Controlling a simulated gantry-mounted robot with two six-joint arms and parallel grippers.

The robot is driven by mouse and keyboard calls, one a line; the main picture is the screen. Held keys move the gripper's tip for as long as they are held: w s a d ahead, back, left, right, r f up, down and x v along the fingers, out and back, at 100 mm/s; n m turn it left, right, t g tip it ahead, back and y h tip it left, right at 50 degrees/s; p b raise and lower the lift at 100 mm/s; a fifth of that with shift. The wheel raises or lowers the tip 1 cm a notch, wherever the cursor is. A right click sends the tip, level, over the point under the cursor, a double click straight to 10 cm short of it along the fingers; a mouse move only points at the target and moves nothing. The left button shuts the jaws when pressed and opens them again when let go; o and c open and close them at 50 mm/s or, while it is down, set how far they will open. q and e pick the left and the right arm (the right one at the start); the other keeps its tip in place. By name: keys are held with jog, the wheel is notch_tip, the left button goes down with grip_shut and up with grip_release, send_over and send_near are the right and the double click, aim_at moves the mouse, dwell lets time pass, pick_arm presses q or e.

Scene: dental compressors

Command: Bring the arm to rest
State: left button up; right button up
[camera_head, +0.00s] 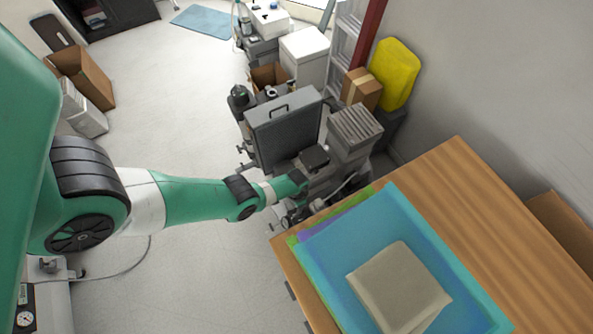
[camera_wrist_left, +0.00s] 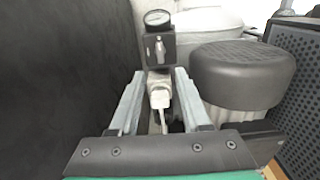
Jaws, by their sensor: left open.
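My left arm (camera_head: 195,199) reaches in from the left to the dental compressor equipment (camera_head: 330,165) beside the table. Its gripper is small and hard to make out in the head view. In the left wrist view my left gripper (camera_wrist_left: 160,78) is open, its two grey fingers pointing away from the camera. A pale fitting (camera_wrist_left: 159,94) shows between the fingers, below a dark block with a small lever (camera_wrist_left: 159,50) and a round gauge (camera_wrist_left: 157,18). Whether the fingers touch the fitting, I cannot tell. My right gripper is not in view.
A wooden table (camera_head: 455,180) with a blue mat (camera_head: 335,245) and a folded beige cloth (camera_head: 400,287) is at the lower right. A grey case (camera_head: 283,130) stands beyond the arm's end. A ribbed black cap (camera_wrist_left: 243,72) is close right of the fingers.

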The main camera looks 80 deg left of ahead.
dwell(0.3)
